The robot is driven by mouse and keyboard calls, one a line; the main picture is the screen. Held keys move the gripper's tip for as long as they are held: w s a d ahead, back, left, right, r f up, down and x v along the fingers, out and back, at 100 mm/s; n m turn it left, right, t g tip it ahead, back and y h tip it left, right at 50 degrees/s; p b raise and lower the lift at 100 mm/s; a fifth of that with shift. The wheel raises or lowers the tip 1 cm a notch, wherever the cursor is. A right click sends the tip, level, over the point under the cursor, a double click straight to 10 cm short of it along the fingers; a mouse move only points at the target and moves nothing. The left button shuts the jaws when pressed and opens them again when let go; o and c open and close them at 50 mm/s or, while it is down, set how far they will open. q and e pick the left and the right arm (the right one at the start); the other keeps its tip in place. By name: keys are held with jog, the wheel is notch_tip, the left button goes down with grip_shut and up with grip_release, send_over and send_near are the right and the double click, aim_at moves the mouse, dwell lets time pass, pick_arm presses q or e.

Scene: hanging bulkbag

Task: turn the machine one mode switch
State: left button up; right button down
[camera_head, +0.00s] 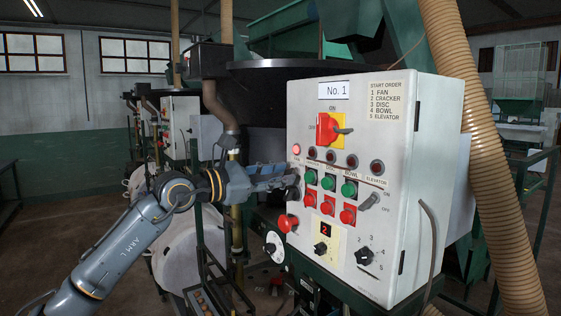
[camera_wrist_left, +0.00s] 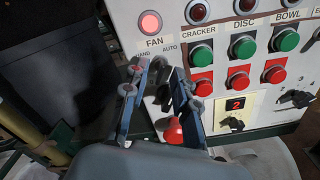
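The machine one panel (camera_head: 410,130) is a pale cabinet with a "No. 1" plate. The hand/auto mode switch sits below the FAN label at its left edge; in the left wrist view its dark knob (camera_wrist_left: 164,97) shows partly between my fingers, its setting unclear. My left gripper (camera_head: 288,178) reaches the panel's left edge at this switch. In the left wrist view the gripper (camera_wrist_left: 160,72) is open, with one finger on each side of the knob; I cannot tell if they touch it. My right gripper is not in view.
The FAN lamp (camera_head: 297,150) glows; several other lamps look dark. A red mushroom button (camera_head: 288,222) lies just below the gripper. Green and red buttons, a display (camera_head: 326,230) reading 2 and a numbered rotary knob (camera_head: 365,256) are to the right. A ribbed hose (camera_head: 480,150) runs beside the cabinet.

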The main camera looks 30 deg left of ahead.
pick_arm(q)
jog(key=shift+w+d, duration=0.2)
jog(key=shift+w, duration=0.1)
grip_shut()
jog(key=n, duration=1.1)
jog(key=shift+a+n+b, duration=0.1)
jog(key=shift+n+b, duration=0.3)
dwell(0.5)
